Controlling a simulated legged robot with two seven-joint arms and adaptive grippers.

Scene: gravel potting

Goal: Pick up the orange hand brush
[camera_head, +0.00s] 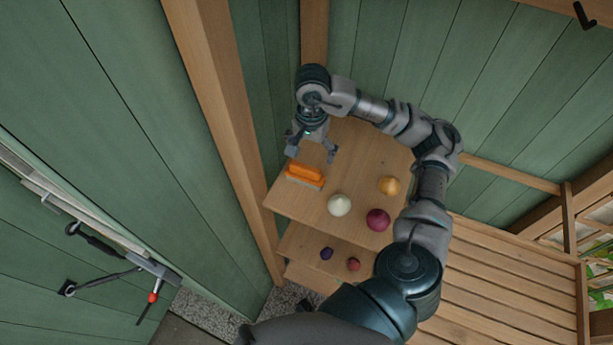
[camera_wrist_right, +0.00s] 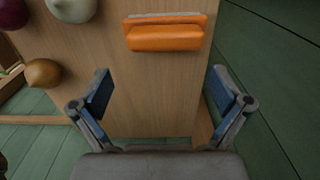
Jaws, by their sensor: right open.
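The orange hand brush (camera_head: 305,174) lies on the upper wooden shelf (camera_head: 300,206), near its left edge, with pale bristles along one side. In the right wrist view the brush (camera_wrist_right: 165,36) lies beyond the fingertips, roughly centred between them. My right gripper (camera_head: 312,152) is open and empty above the shelf, close to the brush but apart from it. Its two fingers (camera_wrist_right: 160,90) are spread wide in the wrist view. My left gripper is not in view.
On the same shelf are a white onion (camera_head: 339,205), a yellow onion (camera_head: 389,186) and a red onion (camera_head: 377,220). A lower shelf holds two small dark red or purple items (camera_head: 353,264). Green walls and a wooden post (camera_head: 225,130) stand close on the left. A slatted bench (camera_head: 500,280) is at right.

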